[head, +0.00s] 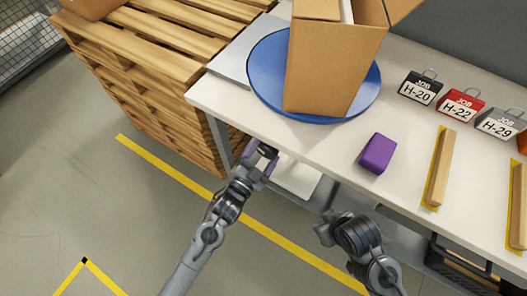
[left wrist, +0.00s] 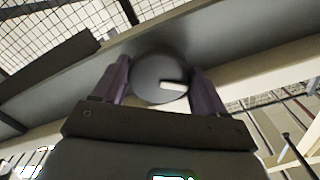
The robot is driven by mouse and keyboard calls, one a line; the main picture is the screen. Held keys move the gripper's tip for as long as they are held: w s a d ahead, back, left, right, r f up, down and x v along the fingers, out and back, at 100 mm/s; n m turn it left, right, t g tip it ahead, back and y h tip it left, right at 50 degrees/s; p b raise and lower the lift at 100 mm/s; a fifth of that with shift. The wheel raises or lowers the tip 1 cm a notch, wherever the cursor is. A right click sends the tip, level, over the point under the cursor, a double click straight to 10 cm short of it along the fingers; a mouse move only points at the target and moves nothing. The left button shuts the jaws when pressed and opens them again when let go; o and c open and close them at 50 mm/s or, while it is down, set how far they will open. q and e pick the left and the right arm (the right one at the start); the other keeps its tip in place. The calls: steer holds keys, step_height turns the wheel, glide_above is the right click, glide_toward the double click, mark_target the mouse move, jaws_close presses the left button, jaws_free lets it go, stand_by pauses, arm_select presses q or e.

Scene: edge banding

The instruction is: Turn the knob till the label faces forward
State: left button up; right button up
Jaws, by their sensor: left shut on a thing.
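A brown cardboard box (head: 330,65) stands open on a round blue turntable (head: 268,85) at the back of the bench. Its visible sides are plain, and I see no label on them. My left gripper (head: 264,155) is at the bench's front edge, below and in front of the turntable. In the left wrist view, my left gripper (left wrist: 160,88) has its purple fingers on both sides of a round grey knob (left wrist: 150,72) and is shut on it. The knob has a white mark pointing right. Part of my right arm shows at the lower middle of the head view; its fingertips do not show.
A purple block (head: 377,153) and wooden strips (head: 440,168) lie on the white bench (head: 320,143). Black, red and grey job tags (head: 420,88) stand in a row behind them. Stacked wooden pallets (head: 150,60) stand left of the bench.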

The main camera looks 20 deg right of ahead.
stand_by(0.3)
arm_select(q)
steer(key=o, duration=1)
steer(key=shift+o, duration=0.2)
